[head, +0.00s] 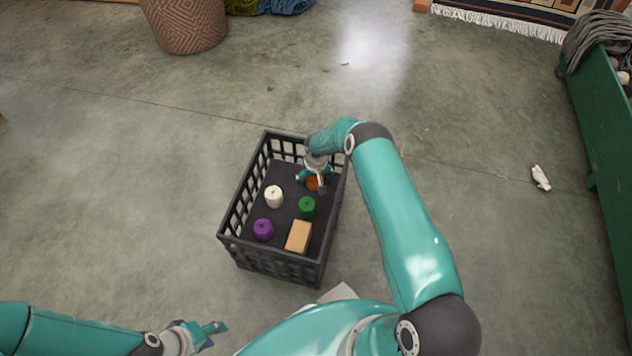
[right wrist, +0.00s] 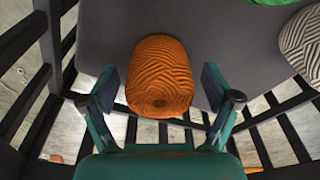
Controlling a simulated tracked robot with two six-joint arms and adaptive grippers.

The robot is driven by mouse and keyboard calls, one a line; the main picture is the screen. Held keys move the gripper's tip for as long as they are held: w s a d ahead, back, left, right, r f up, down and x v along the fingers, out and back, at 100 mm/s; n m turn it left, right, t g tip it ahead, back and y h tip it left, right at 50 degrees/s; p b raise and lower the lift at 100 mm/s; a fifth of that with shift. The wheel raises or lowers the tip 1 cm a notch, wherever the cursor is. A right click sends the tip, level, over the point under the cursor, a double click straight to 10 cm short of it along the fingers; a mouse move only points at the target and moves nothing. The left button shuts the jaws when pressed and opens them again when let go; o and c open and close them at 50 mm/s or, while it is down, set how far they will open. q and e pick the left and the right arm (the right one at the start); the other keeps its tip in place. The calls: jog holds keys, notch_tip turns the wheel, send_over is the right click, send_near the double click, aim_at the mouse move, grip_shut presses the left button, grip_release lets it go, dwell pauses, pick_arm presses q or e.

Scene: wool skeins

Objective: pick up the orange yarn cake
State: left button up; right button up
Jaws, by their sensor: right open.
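The orange yarn cake (head: 313,184) stands in the far part of a dark crate (head: 270,266), partly hidden by my right gripper in the head view. My right gripper (head: 311,187) is inside the crate, just over the cake. In the right wrist view the orange yarn cake (right wrist: 160,78) sits between the two open fingers of the right gripper (right wrist: 165,98), with a gap on both sides. My left gripper (head: 215,338) is at the bottom of the head view, far outside the crate; its finger spacing is unclear.
The crate also holds a white cake (head: 273,196), a green cake (head: 307,207), a purple cake (head: 263,229) and a tan block (head: 298,236). Slatted crate walls stand close around the right gripper. A green bench (head: 603,130) is at right. Floor left of the crate is clear.

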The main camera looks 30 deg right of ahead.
jog(key=shift+f, duration=0.15)
jog(key=shift+w, duration=0.1)
jog(key=c, duration=1.2)
jog(key=shift+c, duration=0.2)
